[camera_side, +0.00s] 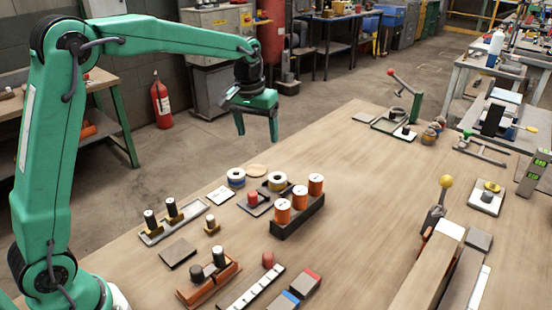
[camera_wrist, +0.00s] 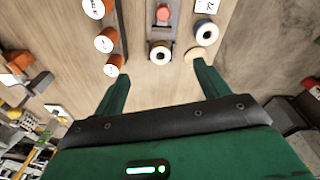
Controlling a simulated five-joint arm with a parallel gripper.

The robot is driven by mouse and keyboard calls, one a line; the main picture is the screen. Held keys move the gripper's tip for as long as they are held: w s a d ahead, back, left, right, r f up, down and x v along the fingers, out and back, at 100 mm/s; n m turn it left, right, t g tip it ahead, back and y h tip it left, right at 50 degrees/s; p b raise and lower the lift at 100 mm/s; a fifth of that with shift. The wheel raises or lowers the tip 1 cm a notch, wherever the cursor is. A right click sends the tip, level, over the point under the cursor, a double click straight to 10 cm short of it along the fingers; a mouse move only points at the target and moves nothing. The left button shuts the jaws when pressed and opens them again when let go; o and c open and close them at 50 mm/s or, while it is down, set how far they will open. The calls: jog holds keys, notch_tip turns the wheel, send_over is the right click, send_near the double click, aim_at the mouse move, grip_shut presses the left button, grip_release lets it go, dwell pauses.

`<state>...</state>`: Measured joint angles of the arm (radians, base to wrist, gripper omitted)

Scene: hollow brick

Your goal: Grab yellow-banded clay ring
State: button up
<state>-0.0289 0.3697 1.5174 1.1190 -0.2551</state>
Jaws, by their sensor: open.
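A pale ring with a yellowish band (camera_side: 277,182) stands on the wooden table, just behind a dark block of orange cylinders. In the wrist view, what looks like the same yellow-banded ring (camera_wrist: 160,53) lies ahead of the fingertips, roughly between them. A similar ring with a blue band (camera_side: 236,178) stands to its left; it shows at upper right in the wrist view (camera_wrist: 204,32). My green gripper (camera_side: 257,134) is open and empty, raised above and beyond the table's far left edge, apart from both rings.
A dark block (camera_side: 299,219) holds orange cylinders beside the yellow-banded ring. A small tray with a red piece (camera_side: 253,197) is in front. A flat tan disc (camera_side: 257,169) lies behind the rings. The table's middle right (camera_side: 370,180) is clear.

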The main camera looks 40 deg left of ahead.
jog(key=n+g, duration=0.1)
jog(key=g, duration=0.1)
send_near(277, 173)
jog(key=s+d, duration=0.1)
jog(key=s, duration=0.1)
jog(key=shift+d+f, duration=0.1)
jog(key=shift+f, duration=1.65)
jog(key=shift+w+d+f, duration=0.1)
jog(key=shift+d+f, duration=0.05)
jog(key=shift+f, duration=2.45)
jog(key=c, duration=1.1)
jog(key=shift+r, duration=0.1)
